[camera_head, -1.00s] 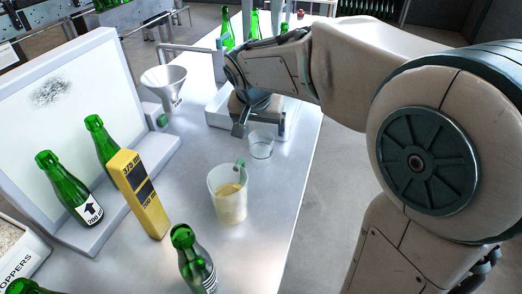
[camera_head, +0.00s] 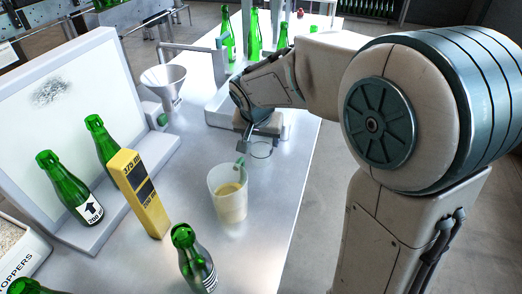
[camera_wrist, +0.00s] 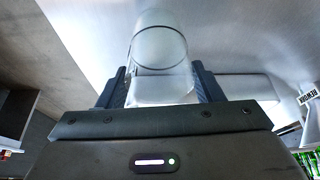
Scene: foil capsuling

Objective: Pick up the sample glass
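The sample glass (camera_head: 262,151) is a small clear, empty-looking tumbler on the metal table, partly hidden behind my gripper (camera_head: 257,140). In the wrist view the glass (camera_wrist: 160,50) lies straight ahead, and its near part is between the two dark fingers of my gripper (camera_wrist: 160,85). The fingers stand apart, one on each side of the glass. They look open, with no clear contact on the glass wall.
A beaker of pale yellow liquid (camera_head: 230,199) with a green clip stands just in front of the glass. A pale device (camera_head: 219,108) is behind. The table's right edge is close.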

